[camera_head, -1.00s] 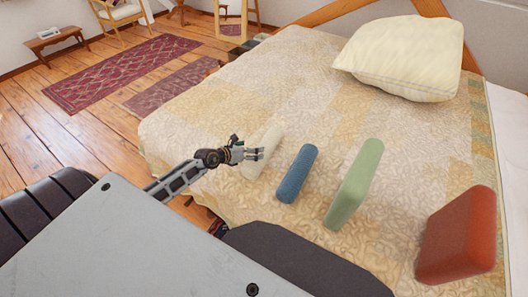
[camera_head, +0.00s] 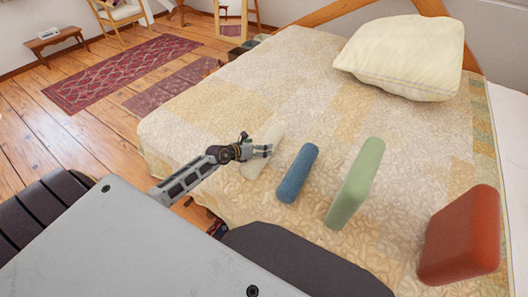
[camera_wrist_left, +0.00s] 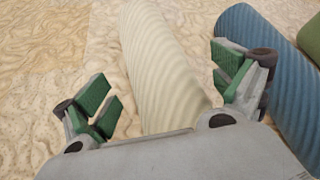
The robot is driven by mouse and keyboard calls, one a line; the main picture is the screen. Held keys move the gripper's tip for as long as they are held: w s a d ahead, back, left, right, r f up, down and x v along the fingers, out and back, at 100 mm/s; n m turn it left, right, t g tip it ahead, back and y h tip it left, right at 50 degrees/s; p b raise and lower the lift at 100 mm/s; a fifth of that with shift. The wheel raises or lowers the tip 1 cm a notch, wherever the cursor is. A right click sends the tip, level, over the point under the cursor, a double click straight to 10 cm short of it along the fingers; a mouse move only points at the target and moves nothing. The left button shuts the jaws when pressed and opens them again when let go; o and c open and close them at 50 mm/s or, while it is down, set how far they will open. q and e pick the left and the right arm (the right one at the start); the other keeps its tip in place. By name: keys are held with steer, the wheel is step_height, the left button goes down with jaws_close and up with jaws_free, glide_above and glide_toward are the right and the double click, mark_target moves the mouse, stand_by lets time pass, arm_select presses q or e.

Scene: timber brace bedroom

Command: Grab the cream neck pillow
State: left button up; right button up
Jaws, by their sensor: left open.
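The cream neck pillow (camera_head: 270,140) is a ribbed roll lying on the bed, left of a blue roll. In the left wrist view the cream neck pillow (camera_wrist_left: 155,55) runs between the two spread green-padded fingers of my left gripper (camera_wrist_left: 165,95). A gap shows between the left finger and the pillow; the right finger is close to its right side, and I cannot tell if it touches. My right gripper is not in view.
The blue roll (camera_head: 298,173) lies close on the right; it also shows in the left wrist view (camera_wrist_left: 270,70). A green cushion (camera_head: 356,183) and a red cushion (camera_head: 460,238) stand further right. A large cream pillow (camera_head: 403,57) lies at the back of the bed (camera_head: 200,118).

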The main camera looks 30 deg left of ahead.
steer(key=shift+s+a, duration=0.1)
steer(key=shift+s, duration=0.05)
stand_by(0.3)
arm_select(q)
steer(key=c, duration=0.7)
steer(key=shift+w, duration=0.1)
steer(key=c, duration=0.7)
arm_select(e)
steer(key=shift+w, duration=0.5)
arm_select(q)
steer(key=shift+r, duration=0.15)
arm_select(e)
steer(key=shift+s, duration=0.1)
